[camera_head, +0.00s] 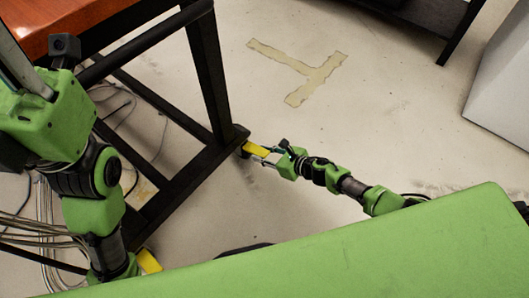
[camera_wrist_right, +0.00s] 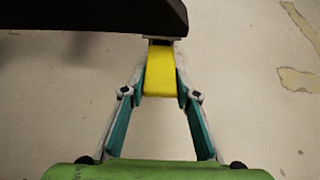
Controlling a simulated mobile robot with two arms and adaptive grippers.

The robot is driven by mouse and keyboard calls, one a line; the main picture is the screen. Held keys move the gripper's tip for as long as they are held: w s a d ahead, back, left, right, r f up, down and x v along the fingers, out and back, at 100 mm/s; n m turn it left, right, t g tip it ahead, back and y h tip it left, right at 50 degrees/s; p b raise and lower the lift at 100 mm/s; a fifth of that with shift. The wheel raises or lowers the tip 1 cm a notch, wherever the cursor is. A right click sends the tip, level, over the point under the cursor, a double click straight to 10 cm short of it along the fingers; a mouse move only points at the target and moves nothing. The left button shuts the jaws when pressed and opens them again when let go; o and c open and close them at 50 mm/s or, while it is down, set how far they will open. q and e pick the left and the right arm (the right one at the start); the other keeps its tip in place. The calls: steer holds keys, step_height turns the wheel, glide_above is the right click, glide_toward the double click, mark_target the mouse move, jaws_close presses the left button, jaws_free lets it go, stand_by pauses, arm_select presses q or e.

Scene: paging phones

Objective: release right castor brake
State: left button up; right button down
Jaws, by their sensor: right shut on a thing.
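The right castor brake is a yellow lever (camera_head: 257,149) that sticks out from the foot of the dark table frame (camera_head: 207,75). In the right wrist view the yellow lever (camera_wrist_right: 160,75) stands between my fingers, below a dark frame end (camera_wrist_right: 95,15). My right gripper (camera_head: 263,154) is shut on this lever, with the teal finger pads at both its sides in the right wrist view (camera_wrist_right: 160,92). The castor wheel is mostly hidden. My left gripper (camera_head: 25,65) is at the left edge, near the table, with its fingertips cut off by the picture.
Another yellow lever (camera_head: 149,261) shows at the lower left, near my left arm. An orange-brown tabletop (camera_head: 65,22) is at the upper left. Loose cables (camera_head: 48,215) lie at the left. A white block (camera_head: 500,95) stands at the right. Floor between is clear, with worn tape marks (camera_head: 315,78).

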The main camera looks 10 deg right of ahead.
steer(key=shift+s+f, duration=0.15)
steer(key=c, duration=1.6)
jaws_free()
steer(key=shift+o, duration=0.2)
steer(key=v, duration=1.2)
